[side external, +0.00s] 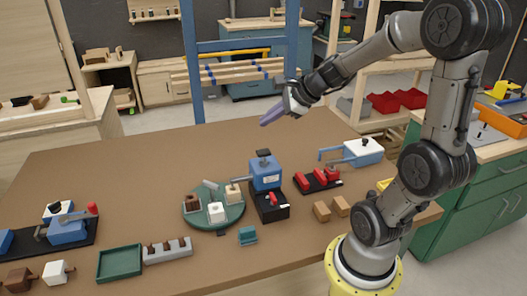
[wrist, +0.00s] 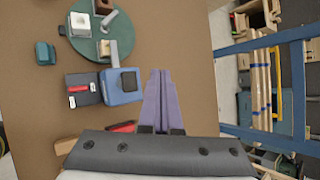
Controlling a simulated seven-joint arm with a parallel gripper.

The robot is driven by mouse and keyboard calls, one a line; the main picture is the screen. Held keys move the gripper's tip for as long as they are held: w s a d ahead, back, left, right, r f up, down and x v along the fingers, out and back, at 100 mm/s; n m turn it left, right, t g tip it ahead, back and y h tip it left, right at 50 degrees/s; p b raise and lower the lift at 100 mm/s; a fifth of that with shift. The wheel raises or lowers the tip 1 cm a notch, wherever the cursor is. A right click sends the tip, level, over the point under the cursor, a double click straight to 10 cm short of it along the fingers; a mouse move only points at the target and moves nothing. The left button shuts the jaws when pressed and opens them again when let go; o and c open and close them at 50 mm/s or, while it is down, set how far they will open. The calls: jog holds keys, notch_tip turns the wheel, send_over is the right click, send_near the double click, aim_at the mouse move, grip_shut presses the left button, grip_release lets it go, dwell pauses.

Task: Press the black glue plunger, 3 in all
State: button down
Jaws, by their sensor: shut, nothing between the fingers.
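The black glue plunger (side external: 263,153) sits on top of a blue dispenser body (side external: 265,175), near the middle of the table. In the wrist view the plunger (wrist: 129,80) is a dark square on the blue body (wrist: 112,89), just left of my fingertips. My gripper (side external: 265,122) has purple fingers, shut and empty, held in the air above and behind the dispenser, apart from the plunger. In the wrist view the gripper (wrist: 160,75) points up the picture with both fingers together. A black base with a red part (side external: 271,203) stands in front of the dispenser.
A green round turntable (side external: 230,218) with several small blocks stands left of the dispenser. Red parts (side external: 318,179) on a black strip and a blue-and-white device (side external: 362,152) are to the right. A teal block (side external: 248,236) and wooden blocks (side external: 322,211) lie in front. The table's back left is clear.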

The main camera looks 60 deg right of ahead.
aim_at(264, 151)
jog(key=shift+f, duration=3.2)
jog(key=shift+f, duration=0.1)
jog(key=shift+f, duration=0.3)
jog(key=shift+f, duration=1.05)
dwell(0.7)
jog(key=shift+r, duration=1.45)
jog(key=shift+r, duration=2.5)
jog(key=shift+a, duration=0.1)
